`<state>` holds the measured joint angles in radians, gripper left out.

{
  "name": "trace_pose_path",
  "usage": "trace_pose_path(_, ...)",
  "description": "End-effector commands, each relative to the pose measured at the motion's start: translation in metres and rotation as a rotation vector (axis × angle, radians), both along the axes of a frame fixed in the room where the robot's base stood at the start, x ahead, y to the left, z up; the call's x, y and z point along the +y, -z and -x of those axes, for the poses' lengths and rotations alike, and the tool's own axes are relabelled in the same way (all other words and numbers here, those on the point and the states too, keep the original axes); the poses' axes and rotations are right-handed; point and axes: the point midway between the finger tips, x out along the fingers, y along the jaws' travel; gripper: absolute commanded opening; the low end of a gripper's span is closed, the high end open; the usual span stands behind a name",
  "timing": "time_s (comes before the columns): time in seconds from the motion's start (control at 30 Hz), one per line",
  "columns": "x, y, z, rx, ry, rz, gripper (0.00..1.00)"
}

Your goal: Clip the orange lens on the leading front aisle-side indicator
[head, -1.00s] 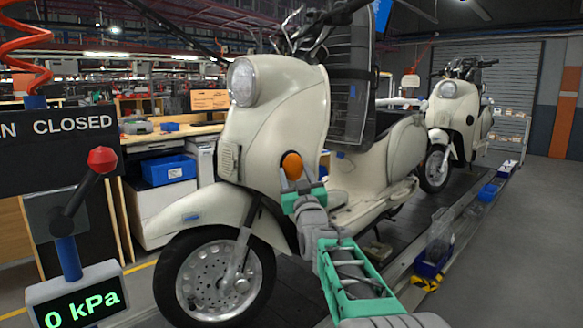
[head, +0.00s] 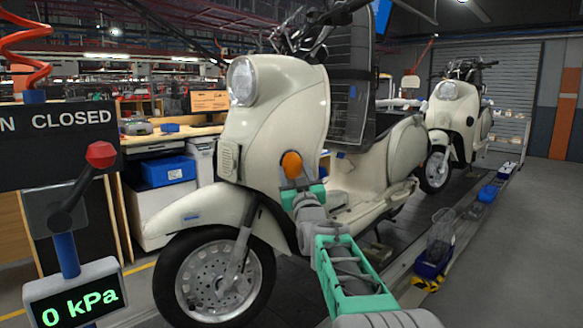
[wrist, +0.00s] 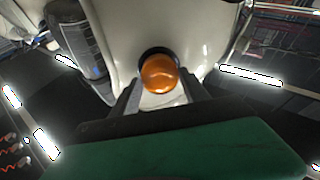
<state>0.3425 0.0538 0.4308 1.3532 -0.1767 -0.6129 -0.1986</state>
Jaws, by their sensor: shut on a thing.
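The orange lens (head: 291,164) is at the front shield of the leading cream scooter (head: 275,125), on its aisle side. My gripper (head: 296,184) is shut on the lens from below and in front. In the wrist view the lens (wrist: 160,74) stands between my two fingertips, in front of a dark round indicator seat (wrist: 153,54) on the cream panel. The seat's dark rim shows above and beside the lens. I cannot tell whether the lens touches the seat or is fully seated.
A second cream scooter (head: 452,118) stands behind on the slat conveyor. Blue bins (head: 434,262) line the conveyor's right edge, with free aisle floor beyond. A lever post with a 0 kPa display (head: 78,299) stands at the left. The front wheel (head: 213,277) is below left of my arm.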

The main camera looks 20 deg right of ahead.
Motion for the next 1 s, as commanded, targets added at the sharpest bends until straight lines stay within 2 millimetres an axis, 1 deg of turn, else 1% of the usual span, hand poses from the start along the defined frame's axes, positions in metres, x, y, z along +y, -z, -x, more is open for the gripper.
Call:
trace_pose_path(0.27,-0.0001,-0.0001,-0.0004,0.000,0.000,0.000,0.14)
trace_pose_path(0.4,-0.0008,0.0011,-0.0036,0.000,0.000,0.000,0.14)
trace_pose_path(0.43,-0.0009,0.0004,-0.0040,-0.001,0.000,0.000,0.54)
trace_pose_path(0.73,-0.0009,0.0000,-0.0036,0.000,0.000,0.000,0.78)
trace_pose_path(1.0,-0.0007,0.0010,-0.0022,0.001,0.000,0.000,0.79)
